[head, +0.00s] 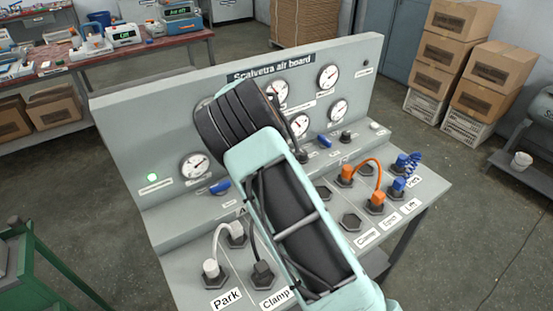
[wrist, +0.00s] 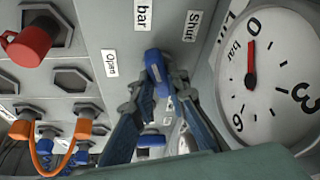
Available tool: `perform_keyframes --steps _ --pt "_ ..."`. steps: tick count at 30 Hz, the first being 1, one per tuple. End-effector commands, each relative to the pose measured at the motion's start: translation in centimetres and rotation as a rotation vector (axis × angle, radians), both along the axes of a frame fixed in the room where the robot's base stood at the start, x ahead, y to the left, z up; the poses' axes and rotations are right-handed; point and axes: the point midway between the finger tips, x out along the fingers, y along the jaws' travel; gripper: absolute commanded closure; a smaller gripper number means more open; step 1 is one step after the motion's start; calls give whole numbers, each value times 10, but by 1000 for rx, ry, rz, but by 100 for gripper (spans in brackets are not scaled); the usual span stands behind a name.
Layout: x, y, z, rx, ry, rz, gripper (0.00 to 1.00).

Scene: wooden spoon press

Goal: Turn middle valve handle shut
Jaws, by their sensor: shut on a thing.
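A blue valve handle (wrist: 154,66) stands between the fingertips of my gripper (wrist: 157,88) in the wrist view. The two dark blue fingers are closed on it from both sides. An "Open" label (wrist: 110,63) is to its left and a "Shut" label (wrist: 191,26) to its upper right. The handle's exact angle is hard to tell. In the head view my arm hides my gripper and this handle. Two other blue handles show on the grey board: one at left (head: 220,187) and one at right (head: 324,141).
A pressure gauge (wrist: 268,80) is close to the right of my gripper, its red needle near 0. Orange plugs (head: 376,202) and white plugs (head: 211,268) with hoses stand on the board's sloping front (head: 180,270). A green lamp (head: 152,177) is lit at left.

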Motion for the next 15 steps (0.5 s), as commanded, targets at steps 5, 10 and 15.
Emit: perform_keyframes --steps 5,10,15 --pt "1 1 -1 0 0 -106 100" --pt "1 1 -1 1 -1 -175 100" --pt "1 1 0 1 0 -210 100"
